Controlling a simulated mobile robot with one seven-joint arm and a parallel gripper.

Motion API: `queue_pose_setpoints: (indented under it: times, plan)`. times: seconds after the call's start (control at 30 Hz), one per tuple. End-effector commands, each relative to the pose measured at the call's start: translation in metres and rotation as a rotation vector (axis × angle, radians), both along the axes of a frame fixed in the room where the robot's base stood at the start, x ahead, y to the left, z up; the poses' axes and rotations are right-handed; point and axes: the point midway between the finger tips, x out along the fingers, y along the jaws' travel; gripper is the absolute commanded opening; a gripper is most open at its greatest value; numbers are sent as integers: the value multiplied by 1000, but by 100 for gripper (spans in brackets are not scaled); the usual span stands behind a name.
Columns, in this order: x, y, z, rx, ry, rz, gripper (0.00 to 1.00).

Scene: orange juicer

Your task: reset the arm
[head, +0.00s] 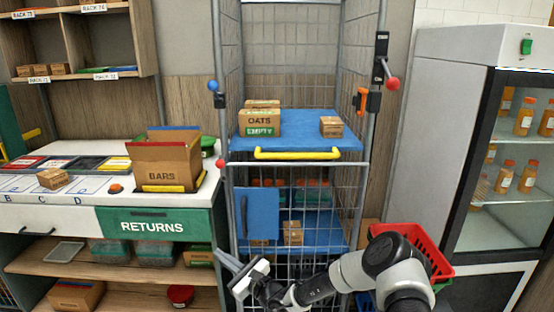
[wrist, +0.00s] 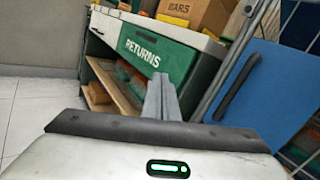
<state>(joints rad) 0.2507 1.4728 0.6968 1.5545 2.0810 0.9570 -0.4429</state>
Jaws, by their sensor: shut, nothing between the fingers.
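My arm reaches in from the lower right in the head view. My gripper (head: 225,261) points left, low in front of the wire cage trolley (head: 230,195). In the wrist view the fingertips (wrist: 161,80) are together and nothing is between them. The blue panel with a dark handle (head: 257,213) hangs on the trolley front above my gripper. It also shows at the right of the wrist view (wrist: 265,95). The gripper appears apart from the counter and the panel, though the exact gap to the trolley is hard to judge.
The green RETURNS drawer front (head: 155,226) and the counter holding the BARS box (head: 166,162) are at left. An OATS box (head: 260,120) sits on the trolley's blue upper shelf (head: 300,145). A red basket (head: 425,248) is behind my arm; a glass-door fridge (head: 440,120) stands right.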

Motion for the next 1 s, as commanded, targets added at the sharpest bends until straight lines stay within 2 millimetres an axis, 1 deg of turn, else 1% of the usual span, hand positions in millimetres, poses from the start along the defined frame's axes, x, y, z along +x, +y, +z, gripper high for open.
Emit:
queue_pose_setpoints:
  times: [0.03, 0.1, 0.17, 0.2, 0.27, 0.33, 0.43, 0.5, 0.57, 0.6, 0.67, 0.7, 0.77, 0.8, 0.87, 0.9, 0.97, 1.0]
  plan:
    - [-12, 10, 34, -55, -85, 87, 0]
    - [-35, 20, 67, -140, -191, 211, 0]
    - [-57, 24, 91, -219, -275, 311, 0]
    - [-73, 25, 104, -271, -328, 377, 0]
    - [-96, 24, 122, -358, -404, 470, 0]
    - [-122, 17, 138, -464, -485, 572, 0]
    - [-158, 0, 158, -624, -587, 704, 0]
    - [-181, -17, 168, -741, -649, 787, 0]
    - [-200, -35, 177, -845, -697, 850, 0]
    - [-211, -48, 183, -916, -726, 888, 0]
    - [-228, -69, 192, -1024, -763, 940, 0]
    - [-239, -84, 197, -1097, -785, 971, 0]
    - [-254, -108, 206, -1206, -812, 1009, 0]
    - [-264, -125, 212, -1280, -830, 1032, 0]
    - [-279, -150, 222, -1391, -849, 1058, 0]
    - [-288, -167, 228, -1465, -861, 1072, 0]
    - [-303, -193, 237, -1573, -870, 1086, 0]
    - [-311, -209, 243, -1640, -875, 1092, 0]
